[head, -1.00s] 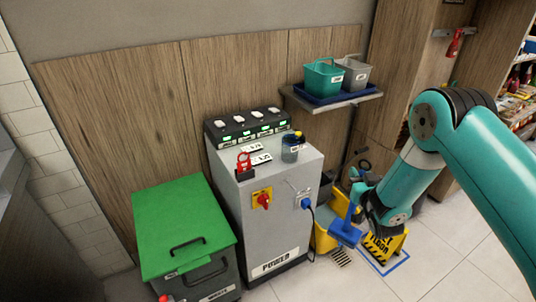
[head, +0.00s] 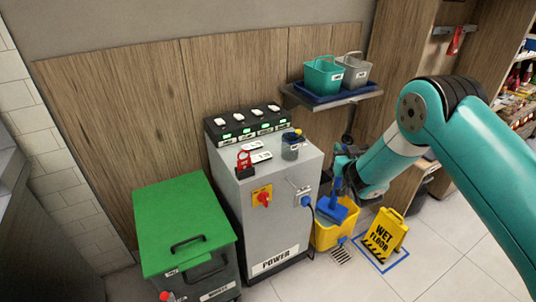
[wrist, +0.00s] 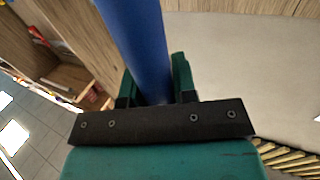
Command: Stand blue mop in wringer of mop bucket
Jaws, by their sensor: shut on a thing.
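The blue mop (head: 331,211) is upright or nearly so, its wide blue head at the yellow mop bucket (head: 346,232). In the head view the mop head overlaps the bucket's opening; I cannot tell whether it is in the wringer or above it. My gripper (head: 343,180) is shut on the mop's handle, partly hidden by my own arm. In the wrist view the blue handle (wrist: 137,45) runs between the fingers of my gripper (wrist: 155,92). The wringer itself cannot be made out clearly.
A grey power cabinet (head: 280,225) stands just left of the bucket. A yellow wet-floor sign (head: 383,236) stands to its right on the blue-outlined floor patch. A wall shelf (head: 318,100) with a teal bucket (head: 323,75) and a grey bucket (head: 353,72) is above.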

